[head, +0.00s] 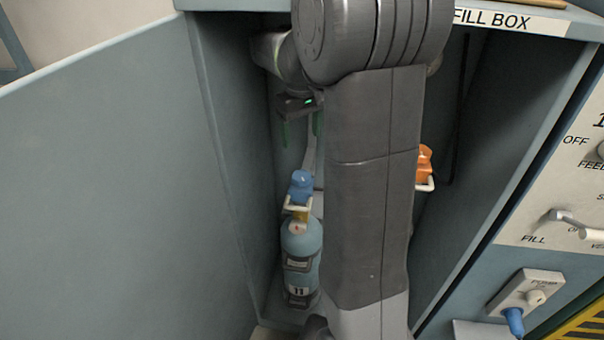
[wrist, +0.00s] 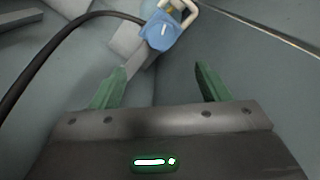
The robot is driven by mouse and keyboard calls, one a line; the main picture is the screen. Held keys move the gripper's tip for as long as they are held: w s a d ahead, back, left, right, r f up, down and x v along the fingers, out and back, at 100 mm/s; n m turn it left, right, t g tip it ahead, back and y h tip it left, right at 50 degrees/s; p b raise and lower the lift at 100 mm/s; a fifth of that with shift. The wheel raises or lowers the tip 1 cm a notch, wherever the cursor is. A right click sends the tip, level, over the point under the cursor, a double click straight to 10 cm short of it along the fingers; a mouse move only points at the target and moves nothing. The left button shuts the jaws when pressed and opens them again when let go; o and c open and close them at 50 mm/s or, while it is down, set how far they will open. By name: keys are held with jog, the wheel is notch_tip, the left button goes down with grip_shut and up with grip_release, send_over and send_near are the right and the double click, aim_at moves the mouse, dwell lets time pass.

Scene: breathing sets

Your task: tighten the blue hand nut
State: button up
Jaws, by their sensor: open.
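The blue hand nut (head: 301,184) sits on top of the light blue cylinder (head: 301,250) marked 11, at the left inside the fill box. It also shows in the wrist view (wrist: 160,30), beyond the fingertips at the top, with a white mark on its face and a pale bracket beside it. My gripper (head: 301,135) is above the nut in the head view. In the wrist view its two green fingers (wrist: 160,75) are spread apart with nothing between them. The nut is apart from both fingers. My arm hides the middle of the box.
An orange hand nut (head: 425,160) on a white bracket shows right of my arm. A dark hose (wrist: 50,50) curves toward the blue nut. The open door (head: 110,190) stands at left, and a panel with a lever (head: 570,220) at right.

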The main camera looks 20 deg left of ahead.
aim_at(302, 175)
notch_tip(302, 175, down, 12)
jog(key=n+b, duration=0.2)
jog(key=n, duration=0.3)
jog(key=n+b, duration=0.2)
jog(key=n, duration=0.3)
jog(key=shift+s+d+f+n+b, duration=0.15)
jog(key=shift+n+b, duration=0.15)
jog(key=shift+n, duration=0.1)
jog(key=c, duration=1)
jog(key=shift+o, duration=0.2)
jog(key=m+p, duration=0.2)
jog(key=shift+r+p, duration=0.25)
jog(key=shift+p, duration=0.05)
jog(key=shift+f+m+p, duration=0.25)
jog(key=shift+m+p, duration=0.35)
jog(key=shift+m, duration=0.9)
